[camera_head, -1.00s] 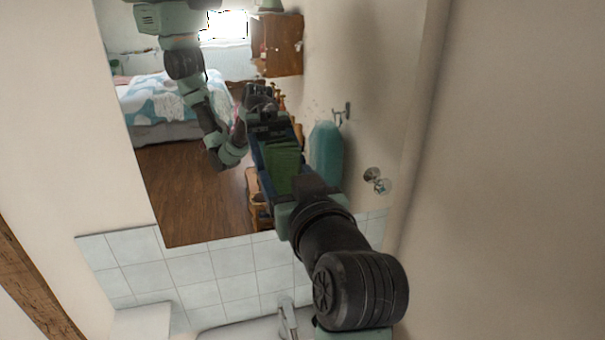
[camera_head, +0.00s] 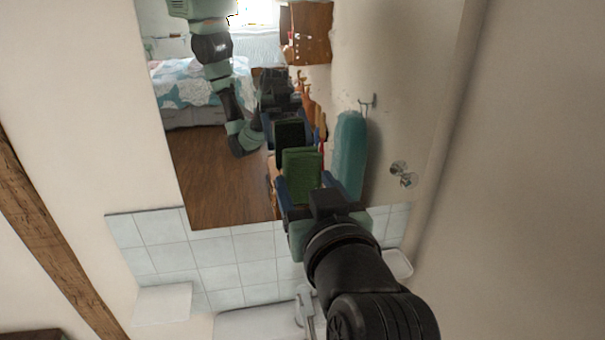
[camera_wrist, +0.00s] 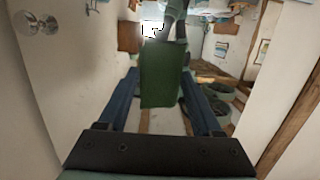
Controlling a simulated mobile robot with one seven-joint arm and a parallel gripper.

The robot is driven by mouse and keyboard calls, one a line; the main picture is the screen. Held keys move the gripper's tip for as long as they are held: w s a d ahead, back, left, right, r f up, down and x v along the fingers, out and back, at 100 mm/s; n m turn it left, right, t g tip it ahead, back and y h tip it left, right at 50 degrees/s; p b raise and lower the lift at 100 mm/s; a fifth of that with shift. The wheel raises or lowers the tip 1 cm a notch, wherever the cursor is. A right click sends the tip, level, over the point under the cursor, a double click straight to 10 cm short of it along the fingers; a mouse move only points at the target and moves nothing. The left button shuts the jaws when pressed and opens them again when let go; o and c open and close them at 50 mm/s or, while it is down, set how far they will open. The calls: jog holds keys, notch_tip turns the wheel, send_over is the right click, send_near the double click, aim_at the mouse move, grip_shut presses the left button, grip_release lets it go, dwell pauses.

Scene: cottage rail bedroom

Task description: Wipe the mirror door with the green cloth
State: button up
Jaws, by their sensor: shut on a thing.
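The mirror door (camera_head: 215,185) is on the wall above the tiles and reflects a bed, a wood floor and my own arm. My gripper (camera_head: 301,175) is in front of the mirror's lower right part, with its reflection just beyond it. It is shut on the green cloth (camera_head: 302,168), which stands out between the fingers. The cloth also shows between the blue fingers in the wrist view (camera_wrist: 167,75). I cannot tell whether the cloth touches the glass.
Below the mirror are pale tiles (camera_head: 220,252) and a white basin with a tap (camera_head: 305,308). A wooden beam (camera_head: 50,230) runs along the left.

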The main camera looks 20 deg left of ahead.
jog(key=shift+v, duration=0.9)
jog(key=shift+f, duration=0.2)
jog(key=shift+f+v, duration=0.2)
jog(key=shift+v, duration=1.35)
